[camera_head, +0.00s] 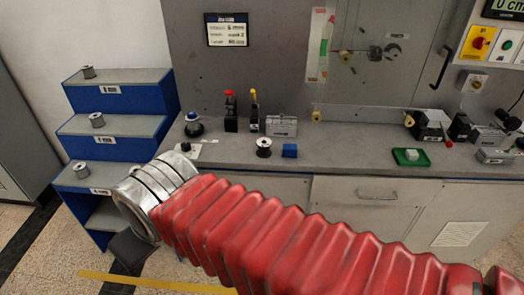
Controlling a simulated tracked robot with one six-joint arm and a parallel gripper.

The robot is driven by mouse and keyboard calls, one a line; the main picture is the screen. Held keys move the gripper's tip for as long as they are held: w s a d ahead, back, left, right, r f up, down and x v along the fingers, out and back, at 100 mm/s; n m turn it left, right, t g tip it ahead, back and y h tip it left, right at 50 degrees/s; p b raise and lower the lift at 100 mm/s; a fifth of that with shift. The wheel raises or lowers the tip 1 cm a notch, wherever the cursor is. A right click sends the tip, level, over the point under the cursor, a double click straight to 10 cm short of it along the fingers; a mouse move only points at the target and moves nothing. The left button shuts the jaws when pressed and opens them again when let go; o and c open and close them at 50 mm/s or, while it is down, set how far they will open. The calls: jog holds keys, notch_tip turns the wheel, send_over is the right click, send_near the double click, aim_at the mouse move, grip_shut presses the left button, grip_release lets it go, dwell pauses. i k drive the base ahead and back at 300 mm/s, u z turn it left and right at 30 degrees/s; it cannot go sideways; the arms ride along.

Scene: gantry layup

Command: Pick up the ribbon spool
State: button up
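A small spool with a black rim and pale centre (263,147) stands on the grey bench near its front edge. I cannot tell which spool is the ribbon spool. My red bellows arm reaches from the lower right to a silver cuff at the lower left. A dark block below the cuff, perhaps my gripper (130,249), is in front of the stand, apart from the spools. Its fingers cannot be made out.
A blue block (289,150) stands right beside the bench spool. A grey block (281,126) and red- and yellow-topped tools stand behind. A green tray (411,157) lies on the bench at right. Bench space between the blue block and the tray is clear.

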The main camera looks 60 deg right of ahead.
aim_at(264, 143)
jog(key=z, duration=0.1)
jog(key=i, duration=1)
jog(key=u, duration=0.1)
